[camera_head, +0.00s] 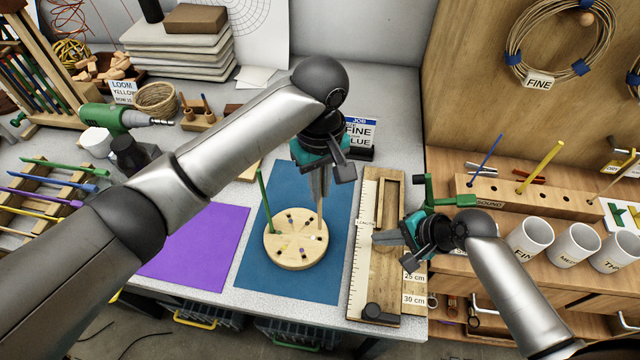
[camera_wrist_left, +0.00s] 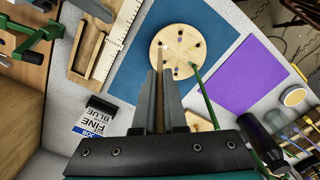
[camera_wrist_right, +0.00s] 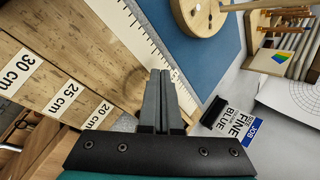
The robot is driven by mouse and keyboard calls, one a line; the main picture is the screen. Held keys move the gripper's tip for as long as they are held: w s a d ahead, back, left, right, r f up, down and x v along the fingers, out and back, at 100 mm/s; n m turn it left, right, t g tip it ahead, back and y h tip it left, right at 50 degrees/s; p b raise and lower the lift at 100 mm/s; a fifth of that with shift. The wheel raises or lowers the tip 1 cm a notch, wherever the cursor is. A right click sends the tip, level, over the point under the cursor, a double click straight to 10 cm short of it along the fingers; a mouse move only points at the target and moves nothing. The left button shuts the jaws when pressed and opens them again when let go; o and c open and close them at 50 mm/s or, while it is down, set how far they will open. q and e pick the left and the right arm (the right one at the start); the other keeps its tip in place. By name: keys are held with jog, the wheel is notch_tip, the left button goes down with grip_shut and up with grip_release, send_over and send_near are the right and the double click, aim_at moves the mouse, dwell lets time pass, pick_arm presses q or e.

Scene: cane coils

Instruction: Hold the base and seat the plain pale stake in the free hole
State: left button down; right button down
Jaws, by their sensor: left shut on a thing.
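The base is a round pale wooden disc (camera_head: 290,257) with several dark holes, lying on the blue mat (camera_head: 257,283). A green stake (camera_head: 265,188) stands upright at its left edge. My left gripper (camera_head: 321,196) is above the base's right side, shut on the plain pale stake (camera_head: 319,214). The stake points down to the base near its rim in the left wrist view (camera_wrist_left: 160,56); I cannot tell whether its tip is in a hole. My right gripper (camera_head: 378,238) is over the measuring board, right of the base and apart from it; its fingers (camera_wrist_right: 160,75) look shut and empty.
The measuring board (camera_head: 358,295) lies between the blue mat and the right side. A purple mat (camera_head: 195,250) is to the left. A JOB card (camera_head: 361,133) stands behind. White cups (camera_head: 575,243) and a stake rack (camera_head: 530,198) are at right.

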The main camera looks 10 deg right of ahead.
aim_at(322, 233)
jog(key=w+a+r+n+g, duration=0.1)
jog(key=w+a+n, duration=0.1)
jog(key=a+n, duration=0.1)
jog(key=w+a+r+n+g, duration=0.1)
jog(key=w+a+n+g, duration=0.1)
jog(key=a+n, duration=0.2)
jog(key=w+a+r+n+g, duration=0.1)
jog(key=a+n+g, duration=0.1)
jog(key=n, duration=0.3)
jog(key=shift+w+a+r, duration=0.2)
jog(key=shift+a, duration=0.25)
jog(key=shift+w+a+r, duration=0.15)
jog(key=shift+w+a, duration=0.05)
jog(key=shift+a, duration=0.2)
jog(key=shift+f, duration=1.85)
jog(key=shift+f, duration=0.9)
dwell(0.9)
jog(key=shift+s+f, duration=0.1)
jog(key=shift+f, duration=0.1)
dwell(1.4)
pick_arm(q)
jog(key=shift+f, duration=1.9)
